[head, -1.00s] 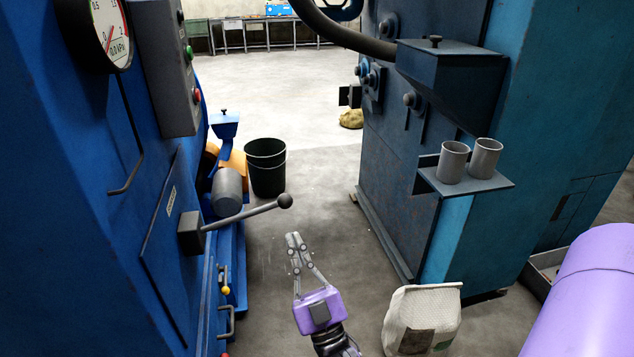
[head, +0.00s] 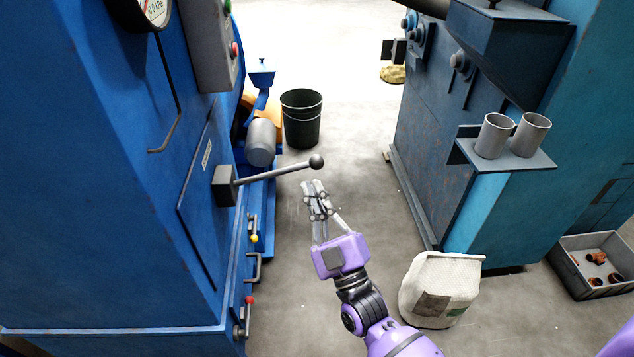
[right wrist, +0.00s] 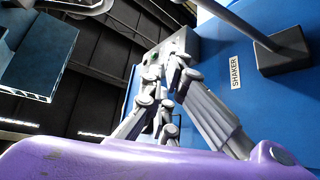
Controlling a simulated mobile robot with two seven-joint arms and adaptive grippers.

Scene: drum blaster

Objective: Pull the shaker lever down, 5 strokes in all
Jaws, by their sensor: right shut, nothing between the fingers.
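The shaker lever (head: 275,172) is a dark grey rod with a ball knob, jutting right and slightly upward from a block on the blue machine (head: 110,250). In the right wrist view the lever (right wrist: 243,24) runs to its dark block beside a "SHAKER" label (right wrist: 235,72). My right gripper (head: 315,184) is shut and empty, just below the ball knob in the head view. I cannot tell whether its fingertips touch the lever. My left gripper is not in view.
A black bucket (head: 301,122) stands on the floor behind the lever. At right are a blue cabinet with a shelf holding two grey cups (head: 494,136), a white sack (head: 440,292) and a grey bin (head: 592,262). Smaller yellow- and red-tipped levers sit lower on the blue machine.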

